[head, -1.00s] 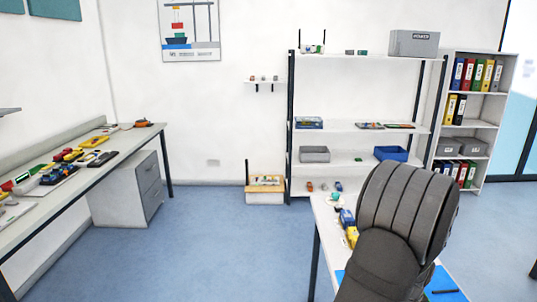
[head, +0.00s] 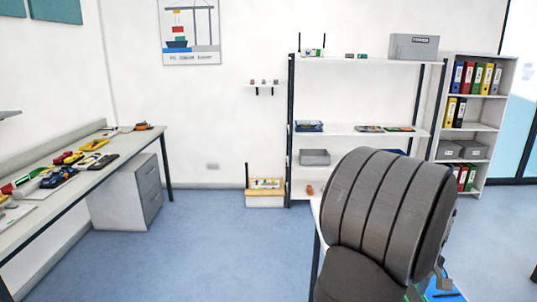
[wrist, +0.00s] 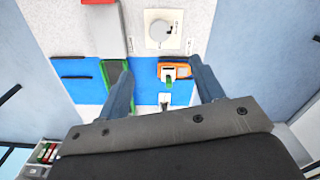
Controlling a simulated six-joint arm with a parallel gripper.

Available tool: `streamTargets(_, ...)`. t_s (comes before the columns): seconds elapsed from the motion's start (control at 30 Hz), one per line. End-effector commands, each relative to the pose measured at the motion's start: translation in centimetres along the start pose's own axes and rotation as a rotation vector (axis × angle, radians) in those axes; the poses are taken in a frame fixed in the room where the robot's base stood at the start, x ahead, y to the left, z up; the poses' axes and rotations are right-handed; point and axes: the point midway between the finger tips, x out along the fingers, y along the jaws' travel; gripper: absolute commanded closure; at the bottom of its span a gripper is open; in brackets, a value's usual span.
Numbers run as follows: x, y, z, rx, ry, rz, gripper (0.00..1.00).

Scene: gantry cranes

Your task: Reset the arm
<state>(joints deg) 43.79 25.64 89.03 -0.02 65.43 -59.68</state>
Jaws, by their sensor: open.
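My gripper (wrist: 165,84) is open in the wrist view, its two fingers wide apart with nothing between them that I can see gripped. Below the fingers lies a blue mat (wrist: 75,85) on a pale table. On it are a green-edged dark item (wrist: 113,75) beside the left finger and an orange item (wrist: 175,70) near the right finger. A small green-and-white piece (wrist: 168,84) shows between the fingers. In the head view my arm's large grey link hides most of this table and my gripper.
A long bench (head: 85,190) with toy vehicles runs along the left wall. A shelf unit (head: 290,130) and a binder rack (head: 490,125) stand at the back. The blue floor (head: 220,260) between is clear.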

Motion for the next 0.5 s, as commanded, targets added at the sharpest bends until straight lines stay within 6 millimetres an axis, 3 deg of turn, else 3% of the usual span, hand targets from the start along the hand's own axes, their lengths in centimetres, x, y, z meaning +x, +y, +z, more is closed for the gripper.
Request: streamTargets(0.5, 10.6, 0.0, 0.0, 0.001, -0.001, -0.002, 0.39)
